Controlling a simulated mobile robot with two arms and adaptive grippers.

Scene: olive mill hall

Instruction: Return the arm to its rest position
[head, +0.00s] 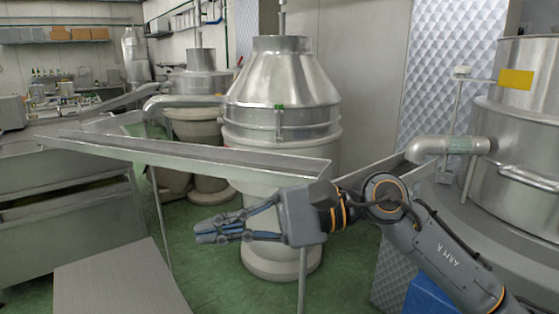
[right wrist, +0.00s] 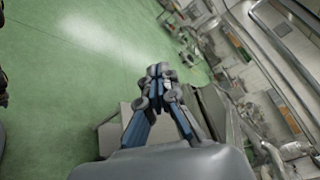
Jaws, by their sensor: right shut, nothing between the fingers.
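My right gripper (head: 200,234) is in the middle of the head view, its fingers pointing left. It is shut and empty. Its grey arm (head: 428,240) comes in from the lower right with a bent elbow. In the right wrist view the gripper's fingers (right wrist: 158,72) come together at their tips, with green floor and metal equipment beyond them. My left gripper does not show in either view.
A metal trough (head: 200,153) runs behind and above the right gripper. A large steel vessel (head: 283,110) stands behind it, and another steel tank (head: 520,130) stands at the right. A flat metal surface (head: 118,282) lies at the lower left. Green floor (head: 215,280) shows below the gripper.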

